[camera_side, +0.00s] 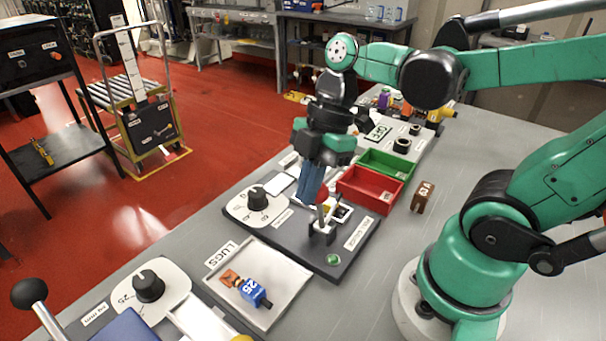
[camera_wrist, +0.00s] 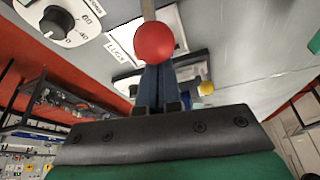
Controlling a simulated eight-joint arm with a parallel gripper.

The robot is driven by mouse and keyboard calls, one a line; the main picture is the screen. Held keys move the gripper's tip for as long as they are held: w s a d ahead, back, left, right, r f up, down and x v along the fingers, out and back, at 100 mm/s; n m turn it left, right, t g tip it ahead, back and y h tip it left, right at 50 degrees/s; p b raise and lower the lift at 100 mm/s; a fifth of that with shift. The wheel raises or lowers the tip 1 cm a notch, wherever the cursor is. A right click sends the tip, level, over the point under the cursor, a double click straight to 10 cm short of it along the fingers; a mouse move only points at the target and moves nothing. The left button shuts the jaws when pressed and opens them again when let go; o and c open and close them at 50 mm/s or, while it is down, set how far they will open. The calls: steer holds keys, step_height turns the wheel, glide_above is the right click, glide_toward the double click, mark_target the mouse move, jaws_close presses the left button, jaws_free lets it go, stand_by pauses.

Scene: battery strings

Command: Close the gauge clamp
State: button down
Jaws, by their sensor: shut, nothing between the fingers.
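The gauge clamp (camera_side: 322,230) stands on the dark board, with its lever sticking up beside my fingers. In the wrist view a red ball knob (camera_wrist: 153,42) on a pale stem is close to my fingertips. My gripper (camera_side: 307,198) points down over the board, its blue fingers together and empty. The fingers also show in the wrist view (camera_wrist: 157,68), where the ball covers part of their tips. I cannot tell whether they touch the knob. The clamp's jaw is too small to read.
The board holds a dial knob (camera_side: 258,197) and a green button (camera_side: 333,259). A red bin (camera_side: 346,197) and a green bin (camera_side: 400,164) stand just behind and right. The lugs tray (camera_side: 290,263) lies in front. A brown block (camera_side: 421,197) stands right, with bare bench around it.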

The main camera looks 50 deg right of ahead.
steer(key=d, duration=0.7)
steer(key=shift+d, duration=0.3)
stand_by(0.4)
steer(key=shift+a, duration=0.1)
steer(key=a+r, duration=0.2)
steer(key=a, duration=0.2)
steer(key=d+r, duration=0.6)
steer(key=d, duration=0.2)
steer(key=w+a+f+m+t+h, duration=0.4)
steer(key=a+f+m+t, duration=0.2)
steer(key=m, duration=0.9)
steer(key=shift+w+a+f+m, duration=0.2)
steer(key=shift+a+f+m, duration=0.35)
steer(key=shift+a, duration=0.55)
